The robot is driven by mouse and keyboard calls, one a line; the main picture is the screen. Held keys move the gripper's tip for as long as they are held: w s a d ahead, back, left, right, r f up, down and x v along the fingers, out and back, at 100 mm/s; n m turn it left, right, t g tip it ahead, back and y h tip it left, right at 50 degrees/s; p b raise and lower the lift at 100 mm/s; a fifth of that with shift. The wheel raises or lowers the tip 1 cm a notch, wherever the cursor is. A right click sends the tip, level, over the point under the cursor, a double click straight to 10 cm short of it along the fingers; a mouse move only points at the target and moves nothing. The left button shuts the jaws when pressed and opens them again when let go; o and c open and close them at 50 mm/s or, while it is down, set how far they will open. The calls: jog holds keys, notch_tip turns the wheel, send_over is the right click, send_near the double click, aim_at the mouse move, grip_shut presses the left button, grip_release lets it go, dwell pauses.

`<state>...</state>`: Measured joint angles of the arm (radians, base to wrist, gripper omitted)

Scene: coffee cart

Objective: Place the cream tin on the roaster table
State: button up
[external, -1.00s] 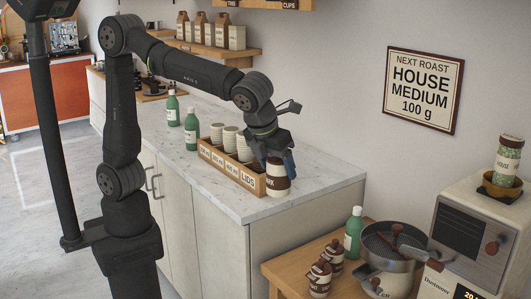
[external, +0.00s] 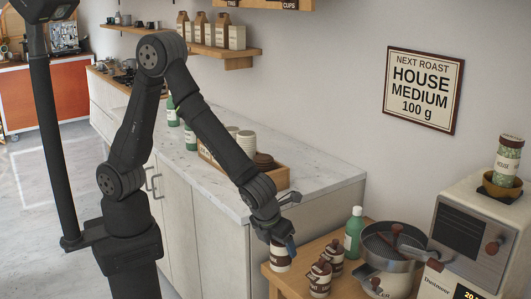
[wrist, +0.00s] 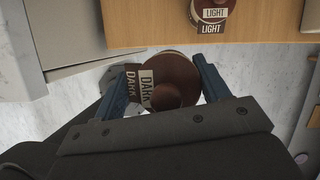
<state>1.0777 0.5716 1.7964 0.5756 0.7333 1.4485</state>
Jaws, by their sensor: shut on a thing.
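My gripper (external: 281,246) is shut on the cream tin (external: 281,260), which has a brown lid. In the external view it hangs at the left edge of the wooden roaster table (external: 285,284). In the wrist view the tin (wrist: 172,80) sits between the two blue fingers, its brown lid towards the camera, with a DARK label. There the roaster table (wrist: 150,22) lies at the top, and floor shows around the tin. I cannot tell whether the tin touches the table. The gripper hides its upper part in the external view.
Two brown-lidded tins (external: 320,280) (external: 333,258) stand on the table to the right of my gripper; one labelled LIGHT shows in the wrist view (wrist: 210,14). A green bottle (external: 354,232) and the roaster's round pan (external: 393,250) stand further right. The marble counter (external: 318,178) is behind.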

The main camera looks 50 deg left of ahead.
jog(key=shift+w+a+f, duration=0.5)
jog(key=shift+w+f, duration=1.05)
jog(key=shift+f, duration=0.1)
jog(key=shift+w+a+f, duration=0.45)
jog(key=shift+w+f, duration=1.1)
jog(key=shift+f, duration=0.05)
jog(key=shift+w+a+f, duration=0.5)
jog(key=shift+w+f, duration=1.05)
jog(key=shift+f, duration=0.1)
jog(key=shift+f, duration=0.1)
jog(key=o, duration=1.2)
jog(key=shift+c, duration=0.2)
jog(key=v, duration=1.2)
jog(key=shift+w, duration=0.1)
